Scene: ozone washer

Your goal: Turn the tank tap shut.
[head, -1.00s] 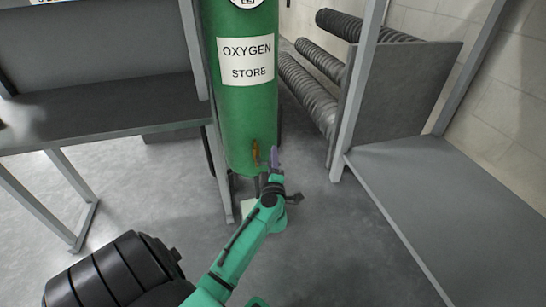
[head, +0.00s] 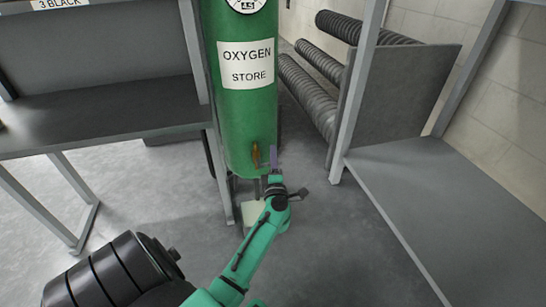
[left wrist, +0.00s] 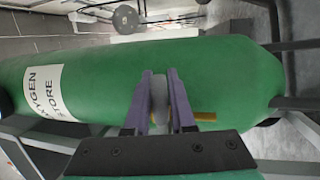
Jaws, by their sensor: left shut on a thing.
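The green oxygen tank (head: 248,115) stands upright with a white "OXYGEN STORE" label, and it fills the middle of the left wrist view (left wrist: 225,70). A brass tap part (head: 256,155) shows low on its front. My left gripper (head: 273,153) is at the tank's lower front, just right of that brass part. In the left wrist view, its purple fingers (left wrist: 159,76) are shut on the grey tap handle (left wrist: 159,98). A brass piece (left wrist: 206,117) sticks out beside the right finger. The fingers hide part of the tap. My right gripper is not in view.
A grey bench (head: 105,112) stands left of the tank, its leg close to the tank and my arm. A grey shelf frame (head: 440,200) stands on the right, with ribbed dark rolls (head: 308,92) behind it. Open floor (head: 330,250) lies in front.

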